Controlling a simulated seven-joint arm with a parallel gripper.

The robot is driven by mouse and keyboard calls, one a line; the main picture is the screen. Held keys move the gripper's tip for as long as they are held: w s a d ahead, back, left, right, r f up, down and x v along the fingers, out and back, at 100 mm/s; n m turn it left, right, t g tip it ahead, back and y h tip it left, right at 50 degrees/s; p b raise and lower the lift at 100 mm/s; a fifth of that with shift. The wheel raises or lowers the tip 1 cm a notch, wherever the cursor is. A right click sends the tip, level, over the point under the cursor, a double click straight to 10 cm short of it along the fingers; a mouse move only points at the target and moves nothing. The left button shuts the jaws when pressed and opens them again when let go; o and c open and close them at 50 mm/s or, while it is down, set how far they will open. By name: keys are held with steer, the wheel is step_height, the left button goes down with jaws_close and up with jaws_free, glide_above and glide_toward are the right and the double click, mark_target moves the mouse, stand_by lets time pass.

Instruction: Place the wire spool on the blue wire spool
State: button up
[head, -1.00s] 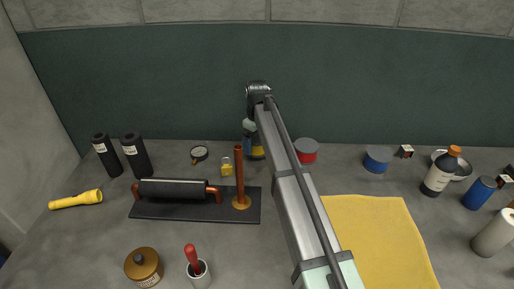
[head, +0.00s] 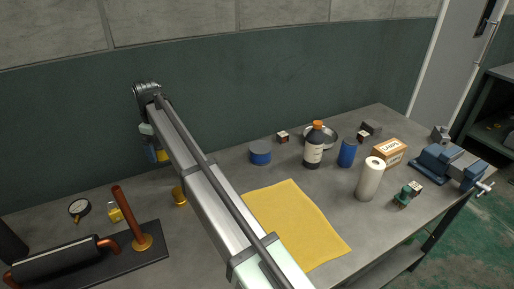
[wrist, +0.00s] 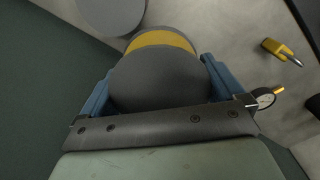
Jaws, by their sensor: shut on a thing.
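My gripper (head: 158,155) is at the far side of the table, toward the green wall panel. In the wrist view its blue fingers (wrist: 155,82) are shut on a wire spool (wrist: 155,78) with a dark grey flange and a yellow band. In the head view only a little yellow shows between the fingers. The blue wire spool (head: 260,156), with a grey top, stands on the table to the right of my gripper, beyond the yellow cloth, apart from the held spool. Its top looks clear.
A brown bottle (head: 314,146), blue can (head: 347,153) and white roll (head: 370,180) stand right of the blue spool. The yellow cloth (head: 295,222) lies flat. A pipe assembly (head: 95,258) is at left.

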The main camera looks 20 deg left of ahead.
steer(key=w+d+r+m, duration=0.3)
steer(key=w+d, duration=1.2)
step_height(320, 180, up, 2)
steer(key=r+n, duration=0.1)
steer(key=n, duration=0.2)
glide_above(261, 147)
steer(key=shift+a+f, duration=0.1)
steer(key=shift+f, duration=5.05)
steer(key=o, duration=1.1)
steer(key=shift+f, duration=0.15)
